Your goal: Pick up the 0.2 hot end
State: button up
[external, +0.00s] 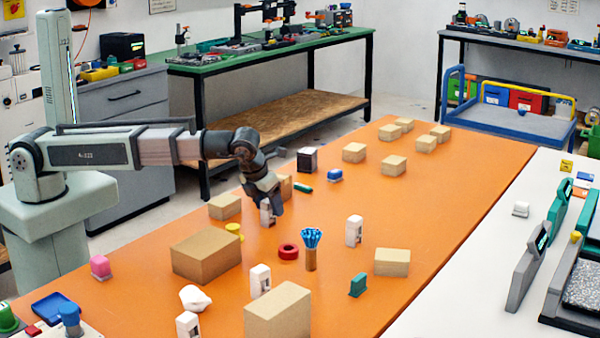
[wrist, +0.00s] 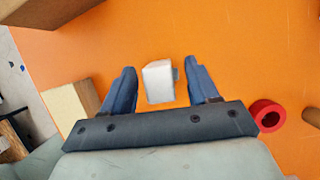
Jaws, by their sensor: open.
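A small white block (wrist: 157,84) with a grey tab on its right side stands between my fingers in the wrist view. It also shows in the external view (external: 266,214), partly hidden by my gripper (external: 272,203). In the wrist view my gripper (wrist: 160,66) is open, with a finger on each side of the block and visible gaps to both. Similar white pieces stand on the orange table at the right (external: 354,231), nearer the front (external: 260,280) and at the front edge (external: 188,325). I cannot read any size marking, so I cannot tell which is the 0.2 hot end.
A cardboard box (external: 206,256) and a smaller one (external: 225,207) stand left of my gripper. A red ring (external: 288,251) and a brown holder with blue sticks (external: 311,258) stand to the right.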

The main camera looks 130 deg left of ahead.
jog(key=shift+c, duration=0.4)
jog(key=c, duration=1)
jog(key=shift+r, duration=0.1)
